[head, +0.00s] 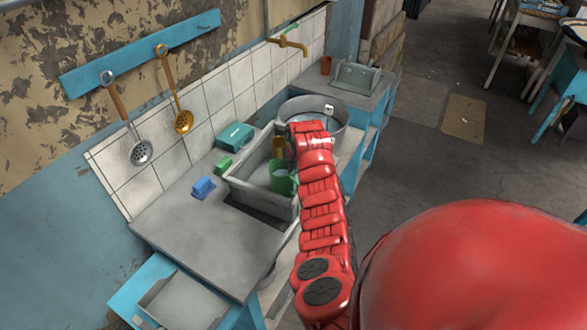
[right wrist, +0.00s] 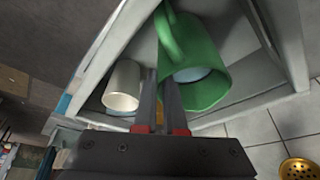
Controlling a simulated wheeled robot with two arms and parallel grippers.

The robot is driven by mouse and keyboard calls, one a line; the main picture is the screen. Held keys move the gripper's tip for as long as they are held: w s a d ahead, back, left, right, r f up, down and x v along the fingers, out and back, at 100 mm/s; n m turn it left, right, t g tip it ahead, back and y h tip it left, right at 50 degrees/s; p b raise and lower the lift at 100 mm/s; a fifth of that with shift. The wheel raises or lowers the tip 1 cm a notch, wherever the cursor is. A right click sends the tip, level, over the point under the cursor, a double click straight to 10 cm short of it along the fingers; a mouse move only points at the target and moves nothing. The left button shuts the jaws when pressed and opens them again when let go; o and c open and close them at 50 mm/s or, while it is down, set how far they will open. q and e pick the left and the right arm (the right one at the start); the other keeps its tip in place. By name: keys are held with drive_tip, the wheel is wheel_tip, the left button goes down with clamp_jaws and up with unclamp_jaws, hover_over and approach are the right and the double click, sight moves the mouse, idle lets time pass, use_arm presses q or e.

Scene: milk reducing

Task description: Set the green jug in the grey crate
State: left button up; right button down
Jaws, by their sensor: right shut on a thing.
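The green jug (head: 281,180) is in the head view, within the outline of the grey crate (head: 258,203) on the counter. The right wrist view shows its open mouth and handle (right wrist: 205,65) inside the crate's walls (right wrist: 292,45). My right gripper (right wrist: 158,75) is shut on the jug by its handle side; the exact grip is partly hidden by the fingers. In the head view my red right arm covers the crate's right side. I cannot tell whether the jug touches the crate floor. My left gripper is not in view.
A white cup (right wrist: 123,85) lies beside the jug in the right wrist view. A yellow thing (head: 278,147) is behind the jug. Blue (head: 203,187) and green (head: 224,164) blocks and a teal box (head: 235,136) stand left of the crate. A round metal tub (head: 340,110) is behind. The front counter is clear.

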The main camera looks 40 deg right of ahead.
drive_tip(key=shift+f, duration=0.75)
drive_tip(key=c, duration=1.5)
unclamp_jaws()
drive_tip(key=o, duration=0.5)
drive_tip(key=shift+s, duration=0.1)
drive_tip(key=shift+r, duration=0.1)
